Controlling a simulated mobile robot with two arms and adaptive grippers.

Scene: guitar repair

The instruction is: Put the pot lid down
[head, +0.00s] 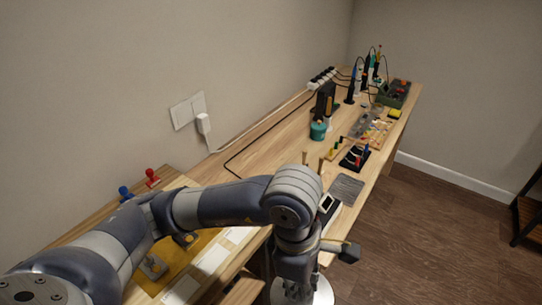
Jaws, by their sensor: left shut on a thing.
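My left arm comes in from the lower left, bends at the wrist and points down over the front edge of the workbench. My left gripper (297,286) is at the bottom of the view, mostly hidden behind my wrist. A teal pot (318,131) stands farther back on the workbench (274,146), well beyond my left gripper. My right gripper is not in view.
Beyond my wrist lie a grey ribbed mat (347,189), a black tool holder (354,158) and a tray of small parts (371,130). Red (152,177) and blue (125,193) knobbed items stand at the left. Bare bench lies left of the teal pot. Open floor lies to the right.

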